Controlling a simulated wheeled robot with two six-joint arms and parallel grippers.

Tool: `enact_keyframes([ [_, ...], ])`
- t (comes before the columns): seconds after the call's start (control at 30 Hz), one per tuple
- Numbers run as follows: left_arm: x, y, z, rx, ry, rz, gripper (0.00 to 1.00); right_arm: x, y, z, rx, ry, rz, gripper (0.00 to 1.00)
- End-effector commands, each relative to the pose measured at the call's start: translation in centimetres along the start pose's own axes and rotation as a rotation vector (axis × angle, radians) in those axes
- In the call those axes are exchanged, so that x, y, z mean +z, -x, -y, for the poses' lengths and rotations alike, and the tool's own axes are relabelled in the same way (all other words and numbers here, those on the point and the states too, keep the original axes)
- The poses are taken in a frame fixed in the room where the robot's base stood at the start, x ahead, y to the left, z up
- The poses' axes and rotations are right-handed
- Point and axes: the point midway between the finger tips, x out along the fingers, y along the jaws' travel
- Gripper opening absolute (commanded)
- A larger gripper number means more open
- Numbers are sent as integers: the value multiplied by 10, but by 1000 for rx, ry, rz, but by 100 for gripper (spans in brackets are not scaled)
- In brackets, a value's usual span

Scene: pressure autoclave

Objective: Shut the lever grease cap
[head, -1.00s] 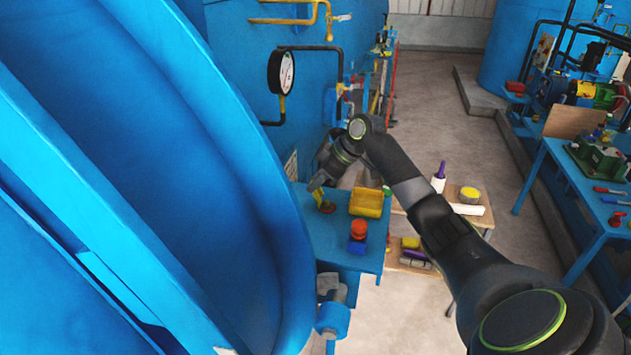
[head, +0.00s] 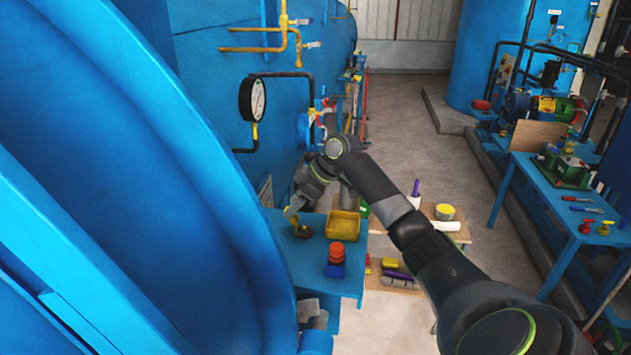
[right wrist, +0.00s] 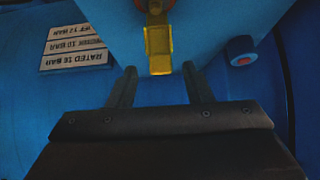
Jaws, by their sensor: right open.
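The lever grease cap (head: 302,230) is a small yellow fitting on the blue shelf beside the big blue vessel. In the right wrist view, its yellow lever (right wrist: 158,50) comes down from the top, with part of an orange-red round piece behind it. My right gripper (head: 291,211) is just above and left of the cap in the head view. In the right wrist view the two fingers of my right gripper (right wrist: 158,70) stand apart, one on each side of the lever's end, with nothing clearly held. Whether they touch it cannot be told. My left gripper is out of view.
A yellow tray (head: 342,226) and a red button on a blue base (head: 336,254) stand on the same shelf, close right of the cap. A pressure gauge (head: 252,99) is above. The large blue door (head: 200,180) fills the left. Open floor (head: 400,130) lies behind.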

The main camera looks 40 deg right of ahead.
Motion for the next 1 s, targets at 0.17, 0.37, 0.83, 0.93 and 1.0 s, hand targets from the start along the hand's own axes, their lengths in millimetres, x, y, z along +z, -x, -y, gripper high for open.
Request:
enact_keyframes([
  [0.17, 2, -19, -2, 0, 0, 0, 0, 3, 34, -2, 8, 3, 1, 45],
  [0.37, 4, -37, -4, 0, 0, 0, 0, 3, 78, -1, 6, 2, 2, 45],
  [0.83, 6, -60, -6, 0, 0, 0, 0, 2, 155, 0, -1, -1, 2, 45],
  [0.93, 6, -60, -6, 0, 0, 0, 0, 1, 159, 0, -1, -1, 2, 45],
  [1.0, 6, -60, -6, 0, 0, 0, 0, 1, 159, 0, -2, -1, 2, 45],
])
